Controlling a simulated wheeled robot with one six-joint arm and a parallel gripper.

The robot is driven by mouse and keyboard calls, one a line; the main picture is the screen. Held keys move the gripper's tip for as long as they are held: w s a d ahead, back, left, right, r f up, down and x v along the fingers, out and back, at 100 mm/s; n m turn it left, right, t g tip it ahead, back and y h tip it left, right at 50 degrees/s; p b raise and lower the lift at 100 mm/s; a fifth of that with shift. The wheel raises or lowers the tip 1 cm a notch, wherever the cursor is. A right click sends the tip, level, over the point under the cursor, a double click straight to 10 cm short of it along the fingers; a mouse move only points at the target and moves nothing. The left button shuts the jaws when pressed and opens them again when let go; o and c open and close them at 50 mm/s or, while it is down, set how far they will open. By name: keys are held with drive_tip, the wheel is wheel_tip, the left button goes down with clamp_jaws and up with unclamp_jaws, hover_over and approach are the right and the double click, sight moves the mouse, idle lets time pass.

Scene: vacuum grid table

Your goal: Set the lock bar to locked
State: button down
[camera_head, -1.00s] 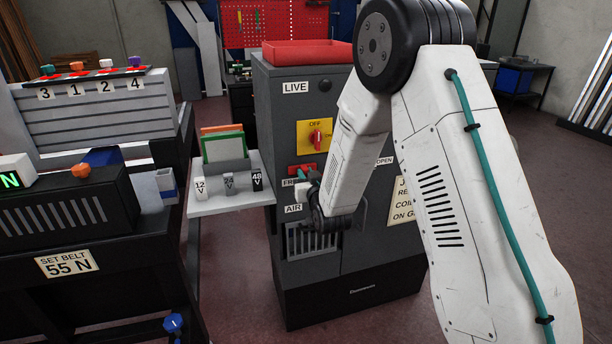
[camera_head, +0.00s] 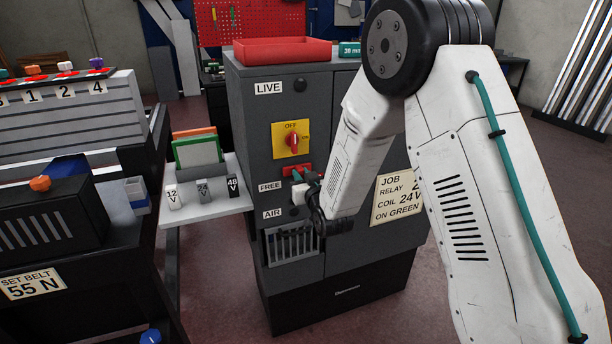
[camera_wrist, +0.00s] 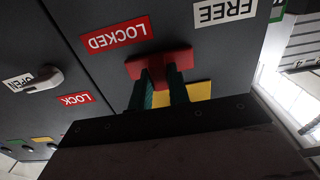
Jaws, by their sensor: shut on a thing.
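The lock bar is a red bar (camera_wrist: 160,62) on the front of the dark grey cabinet (camera_head: 345,255). In the wrist view it lies between the white FREE label (camera_wrist: 225,10) and the red LOCKED label (camera_wrist: 117,35). My gripper (camera_wrist: 163,80) has its two teal fingers shut on the bar. In the head view my gripper (camera_head: 305,182) is at the cabinet front, right of the FREE label (camera_head: 270,187) and below the yellow OFF switch plate (camera_head: 291,140). The bar (camera_head: 292,169) shows only in part there. My arm hides the LOCKED label in that view.
A grey handle (camera_wrist: 45,80) by an OPEN label and a red LOCK label (camera_wrist: 75,99) are on the same cabinet. A shelf (camera_head: 215,205) with 12, 24 and 48 V blocks stands left of it. A red tray (camera_head: 283,50) is on top.

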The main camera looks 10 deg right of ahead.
drive_tip(key=c, duration=1.3)
unclamp_jaws()
drive_tip(key=s, duration=0.5)
drive_tip(key=s+d, duration=0.1)
drive_tip(key=s, duration=0.1)
drive_tip(key=shift+s+d, duration=0.1)
drive_tip(key=shift+s, duration=0.25)
